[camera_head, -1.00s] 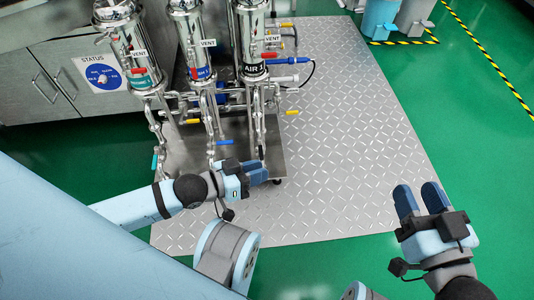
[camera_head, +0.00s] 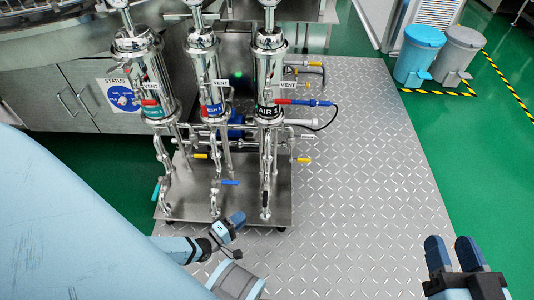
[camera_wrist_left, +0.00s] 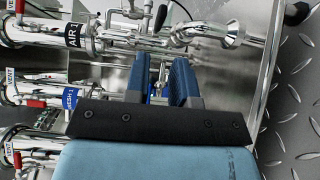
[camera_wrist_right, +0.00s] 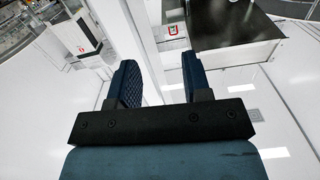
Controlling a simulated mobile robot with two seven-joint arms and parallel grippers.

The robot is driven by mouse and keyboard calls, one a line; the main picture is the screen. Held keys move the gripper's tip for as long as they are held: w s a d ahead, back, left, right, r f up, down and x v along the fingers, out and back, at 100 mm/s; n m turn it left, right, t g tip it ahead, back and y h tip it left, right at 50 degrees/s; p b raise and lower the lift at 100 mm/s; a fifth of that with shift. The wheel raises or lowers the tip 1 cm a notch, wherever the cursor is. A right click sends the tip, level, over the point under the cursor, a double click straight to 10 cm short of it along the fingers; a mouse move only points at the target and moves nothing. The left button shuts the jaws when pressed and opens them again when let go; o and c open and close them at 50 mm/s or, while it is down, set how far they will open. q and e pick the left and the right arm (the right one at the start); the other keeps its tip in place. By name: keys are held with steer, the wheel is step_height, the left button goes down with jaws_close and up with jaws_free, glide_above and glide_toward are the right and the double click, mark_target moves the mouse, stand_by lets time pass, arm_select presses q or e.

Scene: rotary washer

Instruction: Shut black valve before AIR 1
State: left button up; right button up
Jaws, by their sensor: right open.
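The AIR 1 housing (camera_head: 270,72) is a steel cylinder with a black AIR 1 label, rightmost of three. The label also shows at the upper left of the left wrist view (camera_wrist_left: 74,38). A small dark lever (camera_wrist_left: 160,18) stands by the pipework beyond my left fingertips and appears to be the black valve's handle. My right gripper (camera_head: 453,252) is open and empty, off to the right.
Two other labelled housings (camera_head: 210,72) stand left of AIR 1, with blue (camera_head: 230,182), yellow and teal handles on nearby pipes. The pipes stand on a steel base plate (camera_head: 240,160). Tread-plate floor (camera_head: 370,160) is clear to the right. Bins (camera_head: 418,55) stand far right.

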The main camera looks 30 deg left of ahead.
mark_target(265, 199)
arm_select(q)
steer(key=shift+b+x, duration=1.65)
steer(key=shift+x, duration=4.2)
arm_select(e)
steer(key=shift+w+d+r+n+t+y, duration=0.2)
steer(key=shift+w+d+r+n+t, duration=0.15)
steer(key=shift+n, duration=0.35)
steer(key=shift+w+d+r+n+t+y, duration=0.25)
steer(key=shift+w+n, duration=0.2)
steer(key=shift+n, duration=0.25)
arm_select(q)
steer(key=shift+d, duration=0.1)
steer(key=c, duration=0.3)
jaws_close()
arm_select(e)
steer(key=shift+w+f+h, duration=0.1)
steer(key=shift+f+h, duration=0.15)
steer(key=shift+f, duration=0.05)
